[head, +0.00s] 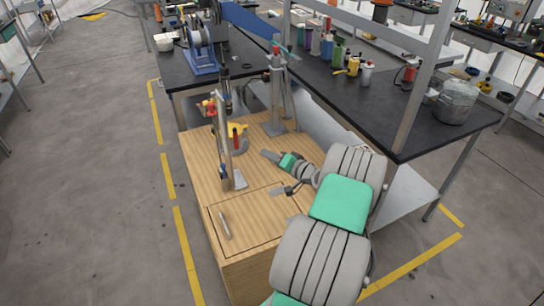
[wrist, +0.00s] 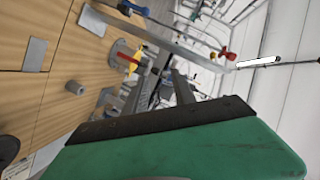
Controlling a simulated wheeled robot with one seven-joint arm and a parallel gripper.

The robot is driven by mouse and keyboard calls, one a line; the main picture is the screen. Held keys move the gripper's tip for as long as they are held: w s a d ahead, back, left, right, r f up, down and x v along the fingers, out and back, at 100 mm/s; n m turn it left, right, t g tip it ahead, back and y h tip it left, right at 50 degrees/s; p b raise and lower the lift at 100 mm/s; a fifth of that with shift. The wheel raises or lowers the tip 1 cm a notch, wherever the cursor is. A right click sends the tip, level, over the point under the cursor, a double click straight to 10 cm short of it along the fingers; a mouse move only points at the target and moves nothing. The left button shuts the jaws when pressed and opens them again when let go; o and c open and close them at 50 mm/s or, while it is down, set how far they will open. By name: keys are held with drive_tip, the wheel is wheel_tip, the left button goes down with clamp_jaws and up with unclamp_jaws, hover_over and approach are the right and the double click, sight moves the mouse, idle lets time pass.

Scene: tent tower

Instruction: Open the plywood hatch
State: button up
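The plywood hatch (head: 255,218) is a rectangular panel outlined by a thin dark seam in the near part of a wooden box top. It lies flat and looks closed. A pale bar handle (head: 224,225) is on its left part. My gripper (head: 269,156) is over the box top, behind and right of the hatch, well apart from the handle. Its fingers are small and partly merge with the background, so their opening is unclear. The wrist view shows plywood (wrist: 55,60) at left, crossed by a thin seam; my green wrist housing covers its bottom.
A metal post (head: 224,145) with red and yellow parts stands behind the hatch. Another grey post (head: 276,95) stands farther back. A black workbench (head: 365,105) with bottles lies behind and right. Open floor (head: 110,190) is at left.

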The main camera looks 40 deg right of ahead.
clamp_jaws()
idle(0.6)
idle(0.6)
drive_tip(key=shift+o, duration=0.3)
unclamp_jaws()
drive_tip(key=shift+s, duration=0.1)
drive_tip(key=b+v, duration=0.1)
drive_tip(key=v, duration=0.6)
drive_tip(key=shift+s, duration=0.35)
drive_tip(key=shift+r, duration=0.1)
drive_tip(key=shift+c, duration=0.2)
